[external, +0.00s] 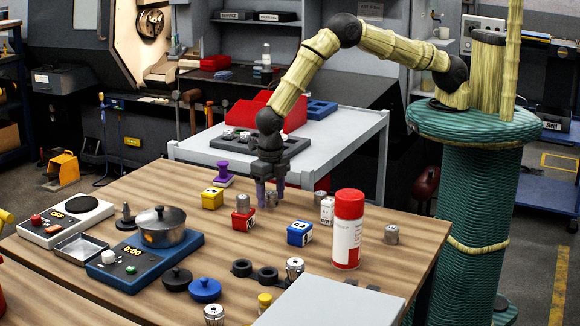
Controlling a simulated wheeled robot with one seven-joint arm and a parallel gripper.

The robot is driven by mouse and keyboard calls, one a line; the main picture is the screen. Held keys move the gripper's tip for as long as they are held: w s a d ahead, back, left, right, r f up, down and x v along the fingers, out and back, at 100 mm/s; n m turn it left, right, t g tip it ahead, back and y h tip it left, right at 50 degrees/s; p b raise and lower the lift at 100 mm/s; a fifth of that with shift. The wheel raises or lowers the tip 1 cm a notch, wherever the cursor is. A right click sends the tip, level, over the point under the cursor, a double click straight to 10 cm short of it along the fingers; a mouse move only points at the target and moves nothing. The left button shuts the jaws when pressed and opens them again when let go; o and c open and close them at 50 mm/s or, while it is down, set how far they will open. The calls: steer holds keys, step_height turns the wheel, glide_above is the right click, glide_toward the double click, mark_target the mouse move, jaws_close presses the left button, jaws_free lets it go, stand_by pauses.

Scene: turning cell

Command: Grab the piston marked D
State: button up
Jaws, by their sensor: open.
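Several small metal cylinders that look like pistons stand on the wooden table. Another (295,268) is nearer the front, and one (213,315) is at the front edge of the picture. I cannot read a D on any of them. My gripper (270,194) points down with purple fingers, open, low over the table. The piston there seems to be between or just behind the fingers; I cannot tell which.
A yellow block (212,198), red block (243,219) and blue block (299,233) stand close around my gripper. A purple stamp-like object (223,176) is behind left. The tall red spray can (348,228) stands to the right. A pot (162,227) is at left.

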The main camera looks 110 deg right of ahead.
mark_target(271, 193)
steer(key=c, duration=1.1)
steer(key=shift+r, duration=0.1)
step_height(271, 193, up, 10)
steer(key=b, duration=0.3)
